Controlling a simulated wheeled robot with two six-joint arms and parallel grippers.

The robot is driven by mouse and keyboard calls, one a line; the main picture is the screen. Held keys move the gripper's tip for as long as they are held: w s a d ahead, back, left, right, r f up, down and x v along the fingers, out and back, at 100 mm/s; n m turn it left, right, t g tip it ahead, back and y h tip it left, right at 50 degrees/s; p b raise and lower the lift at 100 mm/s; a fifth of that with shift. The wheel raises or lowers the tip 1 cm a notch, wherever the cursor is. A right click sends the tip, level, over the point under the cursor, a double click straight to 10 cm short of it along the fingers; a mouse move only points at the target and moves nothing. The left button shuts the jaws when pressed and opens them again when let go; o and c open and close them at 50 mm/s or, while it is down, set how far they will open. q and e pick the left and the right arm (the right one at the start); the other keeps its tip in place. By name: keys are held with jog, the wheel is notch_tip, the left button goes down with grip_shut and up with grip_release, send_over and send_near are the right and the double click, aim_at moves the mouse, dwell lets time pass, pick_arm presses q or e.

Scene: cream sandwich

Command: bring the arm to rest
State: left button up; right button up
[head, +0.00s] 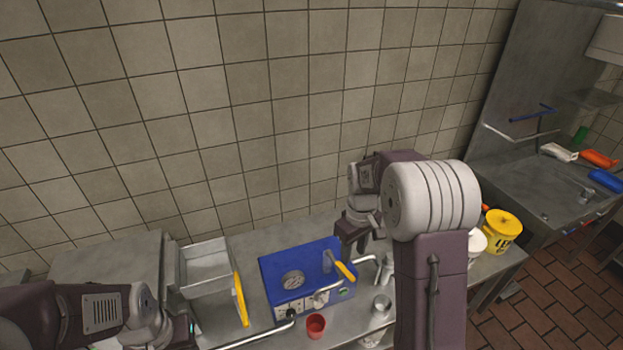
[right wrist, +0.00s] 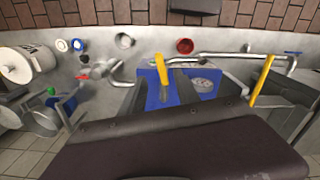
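My right arm rises at the centre right of the head view. Its dark gripper (head: 352,236) points down behind the blue machine's right end, apart from the bucket and cups. Whether its fingers are open is unclear, and I see nothing held in it. My left arm enters at the lower left of the head view. Its gripper end (head: 180,331) is dark, partly cut off by the lower edge, beside the metal tray.
A blue machine (head: 283,263) with a gauge and yellow handle stands on the steel counter (head: 232,327). Near it are a red cup (head: 316,326), a metal cup (head: 381,304) and a metal tray (head: 207,252). A yellow bucket (head: 500,232) stands right. The tiled wall is behind.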

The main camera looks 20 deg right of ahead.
jog(key=s+a+f+m+b, duration=0.2)
jog(key=s+a+f+b, duration=0.1)
jog(key=s+f+b, duration=0.1)
jog(key=s+a+f+m+t+b, duration=0.1)
jog(key=s+a+f+m+b, duration=0.1)
jog(key=s+a+f+b, duration=0.2)
jog(key=shift+s+a+f+b, duration=0.3)
jog(key=shift+s+f+b, duration=0.4)
jog(key=shift+s+f, duration=1.4)
